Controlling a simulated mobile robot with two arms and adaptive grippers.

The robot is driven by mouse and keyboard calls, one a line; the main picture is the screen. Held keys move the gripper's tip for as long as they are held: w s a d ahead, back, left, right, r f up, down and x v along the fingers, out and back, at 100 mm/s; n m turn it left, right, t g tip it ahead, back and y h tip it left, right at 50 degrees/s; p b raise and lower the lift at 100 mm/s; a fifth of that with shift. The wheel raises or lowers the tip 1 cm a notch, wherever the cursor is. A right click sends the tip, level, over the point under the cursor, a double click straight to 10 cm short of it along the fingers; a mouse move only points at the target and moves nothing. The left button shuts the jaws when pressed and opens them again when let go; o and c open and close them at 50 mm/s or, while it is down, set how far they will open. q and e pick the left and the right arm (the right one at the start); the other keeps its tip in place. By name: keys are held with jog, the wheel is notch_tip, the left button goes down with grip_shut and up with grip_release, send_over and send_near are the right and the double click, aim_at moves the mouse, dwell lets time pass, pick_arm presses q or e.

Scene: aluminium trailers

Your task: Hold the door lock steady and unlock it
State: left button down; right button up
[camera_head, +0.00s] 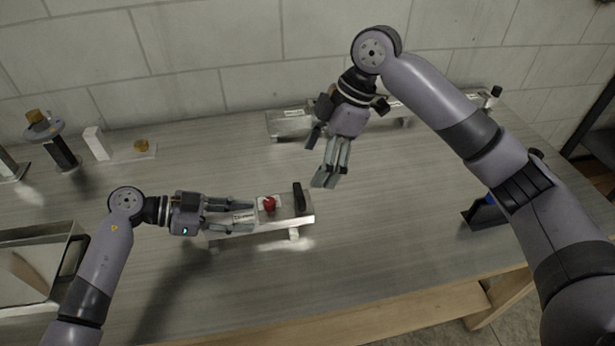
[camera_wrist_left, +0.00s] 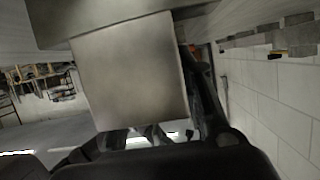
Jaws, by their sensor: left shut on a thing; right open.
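The door lock is a pale metal bar (camera_head: 303,222) on short feet, with a red knob (camera_head: 269,204) and an upright black handle (camera_head: 299,198) on top. My left gripper (camera_head: 252,217) reaches in from the left, with its fingers along both sides of the bar's left end, shut on it. In the left wrist view a plain metal surface (camera_wrist_left: 135,75) fills the middle, close to the camera; I cannot tell which part it is. My right gripper (camera_head: 325,182) hangs above and right of the lock, pointing down, open and empty, apart from the handle.
A longer metal rail (camera_head: 290,124) lies behind my right gripper. A dark holder with a blue part (camera_head: 480,213) stands at the right. A dark post with a brass piece (camera_head: 62,153) and a white block (camera_head: 97,144) stand at the back left. The table front is clear.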

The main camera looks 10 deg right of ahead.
jog(key=shift+v, duration=1.8)
pick_arm(q)
jog(key=c, duration=1.1)
grip_release()
jog(key=shift+o, duration=0.2)
